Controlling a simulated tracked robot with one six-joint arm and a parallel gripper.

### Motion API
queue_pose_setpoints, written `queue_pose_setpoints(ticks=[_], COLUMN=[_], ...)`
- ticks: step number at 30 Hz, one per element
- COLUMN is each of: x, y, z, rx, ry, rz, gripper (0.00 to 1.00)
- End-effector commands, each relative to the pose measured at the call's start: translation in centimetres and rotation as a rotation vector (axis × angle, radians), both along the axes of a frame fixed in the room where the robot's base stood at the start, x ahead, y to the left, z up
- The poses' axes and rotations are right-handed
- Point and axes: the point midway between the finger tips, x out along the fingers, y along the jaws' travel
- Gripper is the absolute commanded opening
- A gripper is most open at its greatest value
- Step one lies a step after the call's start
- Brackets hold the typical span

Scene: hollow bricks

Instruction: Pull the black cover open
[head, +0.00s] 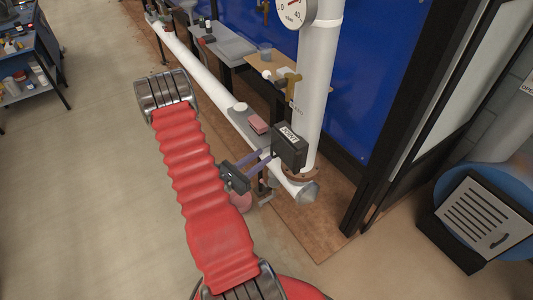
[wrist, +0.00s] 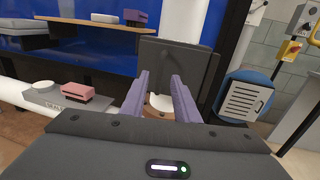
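The black cover (head: 290,146) is a dark box with a white label, mounted at the foot of the white vertical pipe (head: 317,85) in the head view. In the wrist view it is a dark upright panel (wrist: 180,60) just ahead of my fingers. My gripper (head: 268,157) reaches toward its lower left side. In the wrist view its two purple fingers (wrist: 160,78) stand apart with nothing seen held between them. Whether the fingertips touch the cover cannot be told. A pale round part shows low between the fingers.
A white horizontal pipe (head: 195,70) runs toward the back left. A pink block (head: 258,124) is left of the cover. Blue panels (head: 350,80) and a dark frame stand behind. A grey vented box (head: 477,222) is at right.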

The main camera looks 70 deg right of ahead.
Motion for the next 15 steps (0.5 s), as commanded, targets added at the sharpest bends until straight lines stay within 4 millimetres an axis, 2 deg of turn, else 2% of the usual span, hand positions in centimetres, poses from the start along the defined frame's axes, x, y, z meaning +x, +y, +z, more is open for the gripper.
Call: queue_pose_setpoints(ticks=[6, 15], x=[-1.3, -1.8], y=[-2.1, -3.0], z=[0.0, 0.0], rx=[0.0, 0.0], ry=[0.0, 0.0], rz=[-0.003, 0.0], gripper=[0.28, 0.28])
